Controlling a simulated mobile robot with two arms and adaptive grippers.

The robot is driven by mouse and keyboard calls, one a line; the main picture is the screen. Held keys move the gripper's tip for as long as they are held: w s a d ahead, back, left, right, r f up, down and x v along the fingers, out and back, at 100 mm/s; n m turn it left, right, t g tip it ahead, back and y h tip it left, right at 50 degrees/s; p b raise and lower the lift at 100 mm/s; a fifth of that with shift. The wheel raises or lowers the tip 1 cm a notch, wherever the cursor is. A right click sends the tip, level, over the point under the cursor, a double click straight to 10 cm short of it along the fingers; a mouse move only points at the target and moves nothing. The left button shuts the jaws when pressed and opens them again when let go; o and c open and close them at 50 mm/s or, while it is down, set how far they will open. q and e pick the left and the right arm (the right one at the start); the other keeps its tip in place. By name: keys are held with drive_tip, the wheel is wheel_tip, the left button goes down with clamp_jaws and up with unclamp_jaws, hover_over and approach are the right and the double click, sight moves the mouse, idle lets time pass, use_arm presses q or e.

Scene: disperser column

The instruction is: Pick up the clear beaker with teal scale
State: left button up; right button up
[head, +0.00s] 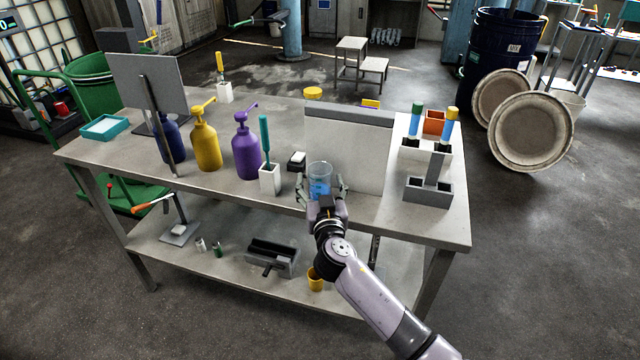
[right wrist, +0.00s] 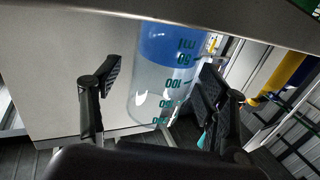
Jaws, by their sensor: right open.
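The clear beaker (head: 320,172) stands upright at the front edge of the upper tabletop, with blue in its lower part. In the right wrist view the beaker (right wrist: 160,92) appears upside down, with teal marks and numbers along its side. My right gripper (head: 322,191) is open, with one finger on each side of the beaker. In the right wrist view a gap shows between the left finger and the beaker; the right finger is close to it, and I cannot tell whether it touches. My left gripper is not in view.
A grey upright panel (head: 345,150) stands just behind and right of the beaker. To its left are a small dark block (head: 297,161), a white holder (head: 270,179) with a teal tool, and a purple pump bottle (head: 246,150). A grey rack (head: 428,190) stands to the right.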

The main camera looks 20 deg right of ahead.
drive_tip(key=shift+w, duration=0.5)
drive_tip(key=shift+c, duration=0.4)
drive_tip(key=c, duration=1.2)
